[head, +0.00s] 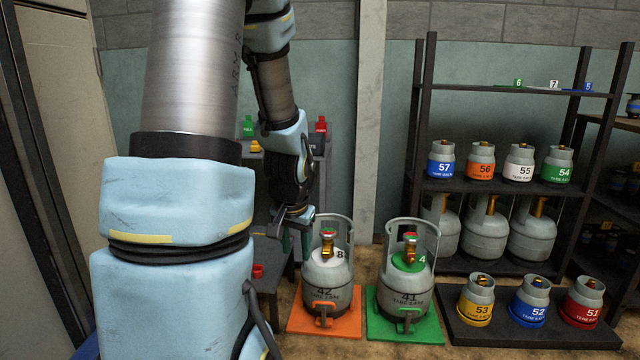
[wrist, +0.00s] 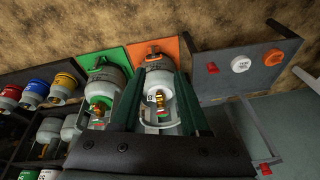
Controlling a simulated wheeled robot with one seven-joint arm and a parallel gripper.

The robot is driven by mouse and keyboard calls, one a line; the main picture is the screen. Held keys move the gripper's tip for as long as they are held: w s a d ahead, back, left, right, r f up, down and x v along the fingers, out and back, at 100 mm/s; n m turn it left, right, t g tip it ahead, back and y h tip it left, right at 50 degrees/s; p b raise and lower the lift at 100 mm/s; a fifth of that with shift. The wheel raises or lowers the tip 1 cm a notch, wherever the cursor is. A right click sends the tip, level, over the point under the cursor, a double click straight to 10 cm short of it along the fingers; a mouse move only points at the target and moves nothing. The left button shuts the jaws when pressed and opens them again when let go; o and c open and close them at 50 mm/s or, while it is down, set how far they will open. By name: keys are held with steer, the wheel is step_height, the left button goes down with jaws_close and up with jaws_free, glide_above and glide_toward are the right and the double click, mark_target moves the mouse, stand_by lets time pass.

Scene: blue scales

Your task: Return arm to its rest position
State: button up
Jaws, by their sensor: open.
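My arm, with pale blue joints and a grey metal link, fills the left of the head view. My gripper (head: 292,228) hangs at its end, just left of the collar of grey cylinder 42 (head: 325,285). That cylinder stands upright on an orange plate (head: 296,322). In the wrist view my gripper (wrist: 157,110) has two dark green fingers spread apart. Cylinder 42 (wrist: 158,75) shows between them beyond the fingertips, and nothing is held. Cylinder 41 (head: 408,292), with a green disc marked 4, stands on a green plate (head: 430,330) to the right.
A dark shelf rack (head: 425,150) at the right holds several small cylinders, with three more on a low dark base (head: 470,335). A pale post (head: 371,120) rises behind the cylinders.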

steer(key=s+a+r+n+g+p, duration=0.1)
steer(key=s+r+n+g, duration=0.3)
steer(key=s, duration=0.7)
step_height(320, 180, up, 38)
steer(key=t+p, duration=0.2)
steer(key=p, duration=3.6)
steer(key=shift+w+a+m, duration=0.2)
steer(key=shift+w+m, duration=0.2)
steer(key=shift+w, duration=0.05)
